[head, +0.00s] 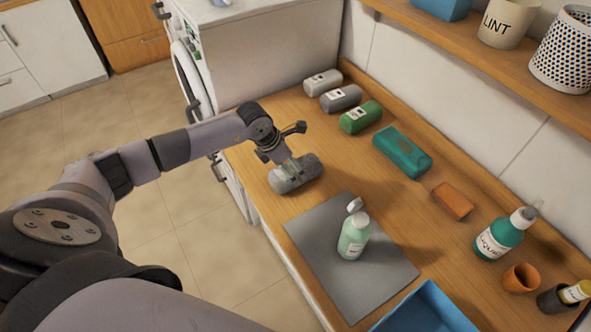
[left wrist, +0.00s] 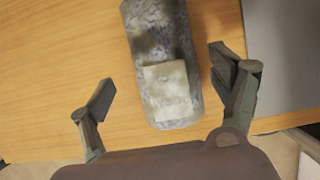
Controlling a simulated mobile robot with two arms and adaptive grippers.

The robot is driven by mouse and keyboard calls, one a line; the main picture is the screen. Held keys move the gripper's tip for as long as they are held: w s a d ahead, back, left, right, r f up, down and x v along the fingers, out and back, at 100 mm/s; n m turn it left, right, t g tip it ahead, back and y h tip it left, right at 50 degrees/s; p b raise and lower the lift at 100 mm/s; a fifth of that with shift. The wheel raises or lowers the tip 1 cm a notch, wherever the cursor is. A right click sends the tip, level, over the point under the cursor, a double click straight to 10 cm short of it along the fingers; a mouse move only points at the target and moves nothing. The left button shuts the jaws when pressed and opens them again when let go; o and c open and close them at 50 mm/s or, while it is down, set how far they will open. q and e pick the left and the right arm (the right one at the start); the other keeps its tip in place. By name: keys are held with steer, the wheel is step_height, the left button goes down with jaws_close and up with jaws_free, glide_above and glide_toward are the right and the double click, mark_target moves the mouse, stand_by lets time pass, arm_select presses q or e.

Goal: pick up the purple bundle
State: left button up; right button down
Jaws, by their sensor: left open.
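No bundle looks clearly purple in either view. A mottled grey bundle (head: 298,178) lies on the wooden counter near its left edge, beside the grey mat. In the left wrist view the same bundle (left wrist: 163,45) has a pale label with lettering too blurred to read. My left gripper (head: 286,165) is over this bundle from above. In the left wrist view the left gripper (left wrist: 164,82) is open, with the bundle's end between its fingers and nearer the right finger. My right gripper is not in view.
Light grey (head: 323,82), dark grey (head: 341,98) and green (head: 360,117) rolls lie along the back, then a teal pack (head: 402,153) and an orange block (head: 453,201). A pale green bottle (head: 353,238) stands on the grey mat (head: 330,285). A blue tray (head: 425,308) is in front.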

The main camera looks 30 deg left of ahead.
mark_target(292, 168)
arm_select(q)
steer(key=x, duration=0.1)
steer(key=p+x, duration=0.1)
steer(key=x, duration=0.1)
steer(key=shift+d+f+p, duration=0.1)
steer(key=shift+d+p, duration=0.2)
steer(key=shift+d, duration=0.05)
steer(key=shift+w+f, duration=0.15)
steer(key=shift+f, duration=0.35)
steer(key=shift+c, duration=0.3)
steer(key=shift+r, duration=0.1)
steer(key=c, duration=1.5)
